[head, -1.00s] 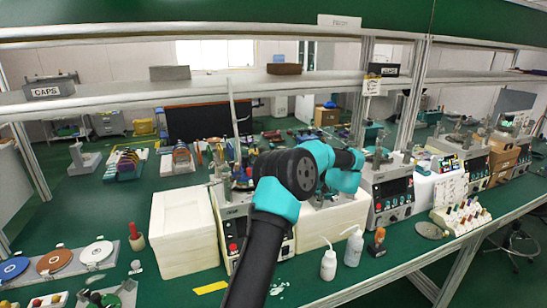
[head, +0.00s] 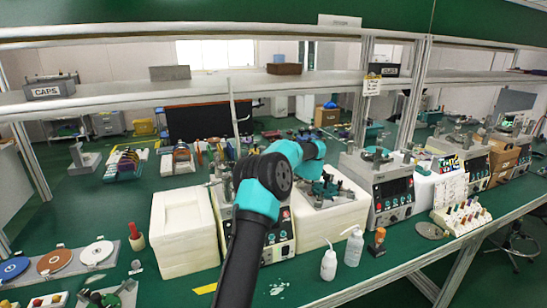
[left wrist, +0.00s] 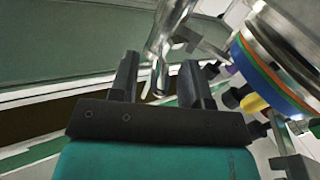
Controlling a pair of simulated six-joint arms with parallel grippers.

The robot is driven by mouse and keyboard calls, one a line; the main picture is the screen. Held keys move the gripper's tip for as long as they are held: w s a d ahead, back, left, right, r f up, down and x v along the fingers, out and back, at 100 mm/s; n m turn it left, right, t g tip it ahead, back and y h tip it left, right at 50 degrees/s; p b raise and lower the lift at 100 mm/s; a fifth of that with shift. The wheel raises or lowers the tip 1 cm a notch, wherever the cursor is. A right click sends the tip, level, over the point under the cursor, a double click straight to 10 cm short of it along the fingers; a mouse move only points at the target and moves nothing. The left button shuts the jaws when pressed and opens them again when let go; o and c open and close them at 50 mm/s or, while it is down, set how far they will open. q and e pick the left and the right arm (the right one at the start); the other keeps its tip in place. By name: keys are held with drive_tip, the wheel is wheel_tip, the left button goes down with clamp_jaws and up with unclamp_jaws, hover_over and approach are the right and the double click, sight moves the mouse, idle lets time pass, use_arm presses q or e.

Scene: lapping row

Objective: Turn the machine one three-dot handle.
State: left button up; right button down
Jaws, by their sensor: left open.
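My left gripper (left wrist: 158,75) is open in the left wrist view, its two dark fingers apart with nothing clamped between them. A shiny metal rod (left wrist: 168,40) comes down from the top, its lower end showing between the fingertips; I cannot tell whether it touches them. In the head view my left arm rises from bottom centre and hides the gripper's fingers. Behind the arm stands a machine with a control panel (head: 281,236), largely covered. No three-dot mark can be made out on any handle. My right gripper is in neither view.
A round part with orange, green and blue bands (left wrist: 270,75) is close right of the fingers. White foam blocks (head: 185,235) stand left of the machine. Two white bottles (head: 353,246) stand in front at right. Another machine (head: 392,195) is further right.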

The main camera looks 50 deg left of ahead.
use_arm(q)
clamp_jaws()
idle(0.4)
